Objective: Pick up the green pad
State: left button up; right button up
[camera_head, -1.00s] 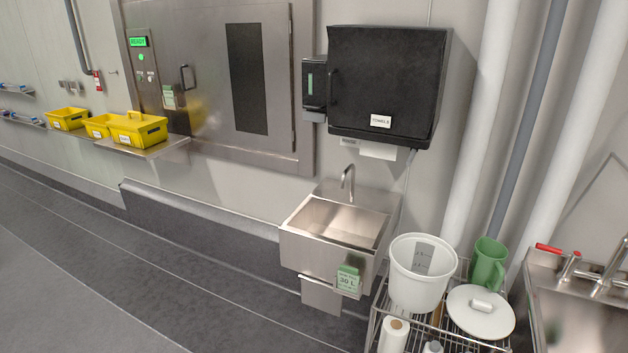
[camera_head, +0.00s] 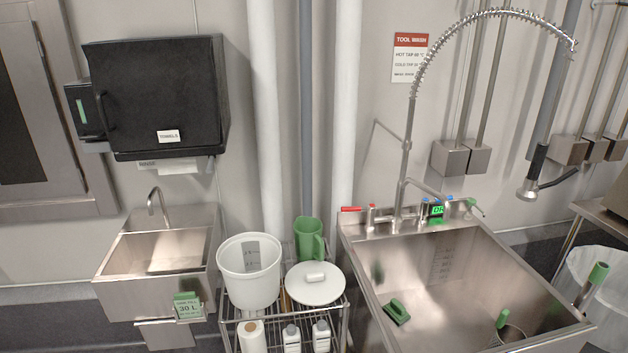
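A green pad (camera_head: 397,311), with a raised dark green grip on top, lies at the left side of the large steel sink (camera_head: 362,290). A dim dark green patch on the sink's inner wall behind it looks like its reflection. Neither of my grippers shows in this view.
A green-handled tool (camera_head: 502,319) stands in the sink's front right. A spring hose tap (camera_head: 407,150) arches over the sink. To its left, a wire rack (camera_head: 343,318) holds a white bucket (camera_head: 249,275), a green jug (camera_head: 309,240) and a white lid (camera_head: 315,288).

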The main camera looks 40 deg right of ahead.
aim_at(394, 309)
jog(key=z, duration=1.8)
